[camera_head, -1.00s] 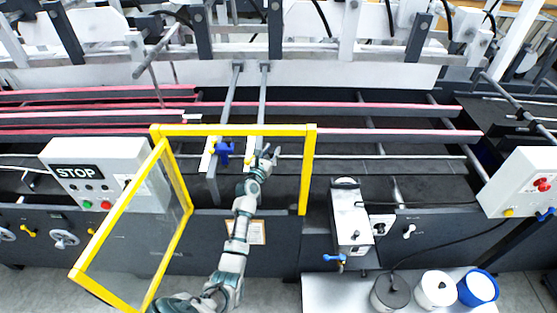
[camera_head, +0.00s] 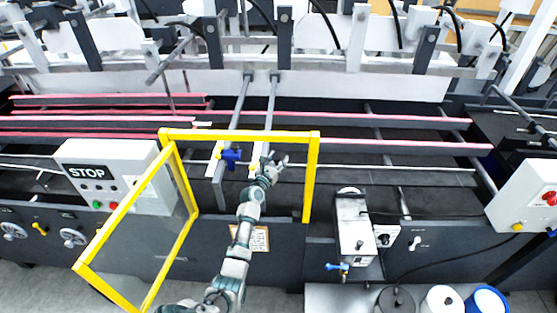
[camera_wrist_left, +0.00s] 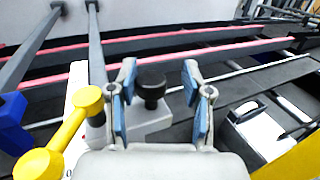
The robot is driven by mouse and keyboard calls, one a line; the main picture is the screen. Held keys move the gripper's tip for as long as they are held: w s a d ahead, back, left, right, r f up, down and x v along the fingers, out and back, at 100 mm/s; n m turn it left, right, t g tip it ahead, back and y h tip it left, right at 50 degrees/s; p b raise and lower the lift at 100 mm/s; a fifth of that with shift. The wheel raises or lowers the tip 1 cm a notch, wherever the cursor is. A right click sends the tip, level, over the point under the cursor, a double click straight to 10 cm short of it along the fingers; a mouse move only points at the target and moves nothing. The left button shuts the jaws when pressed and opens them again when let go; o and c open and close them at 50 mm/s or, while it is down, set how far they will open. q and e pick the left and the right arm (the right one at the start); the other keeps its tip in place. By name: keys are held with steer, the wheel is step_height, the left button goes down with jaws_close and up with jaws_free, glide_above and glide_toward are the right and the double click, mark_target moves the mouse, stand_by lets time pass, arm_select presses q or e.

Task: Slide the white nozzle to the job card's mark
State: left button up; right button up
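The white nozzle (camera_wrist_left: 148,117) is a white block with a black knob (camera_wrist_left: 151,88) on top, in the left wrist view. In the head view it shows as a narrow white piece (camera_head: 257,155) beside my left gripper (camera_head: 276,160). In the left wrist view my left gripper (camera_wrist_left: 158,75) is open, its blue-padded fingers on either side of the knob, with a gap on the right. I cannot tell whether the left finger touches it. A paper card (camera_head: 258,240), probably the job card, is on the machine's front; its writing is unreadable. My right gripper is not in view.
A yellow guard frame (camera_head: 240,134) surrounds the work area, with its open door (camera_head: 104,225) at left. A blue clamp (camera_head: 231,157) sits left of the nozzle. A yellow lever (camera_wrist_left: 65,131) is close to my left finger. Grey rails (camera_head: 340,170) run across behind.

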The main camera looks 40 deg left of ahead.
arm_select(q)
steer(key=shift+w+a+f, duration=0.1)
steer(key=shift+a+f, duration=0.05)
steer(key=shift+a, duration=0.1)
steer(key=shift+a+f, duration=0.2)
steer(key=shift+a, duration=0.3)
steer(key=shift+d, duration=0.1)
steer(key=shift+s+d, duration=0.15)
steer(key=shift+s, duration=0.05)
steer(key=s+d, duration=0.1)
steer(key=s, duration=1)
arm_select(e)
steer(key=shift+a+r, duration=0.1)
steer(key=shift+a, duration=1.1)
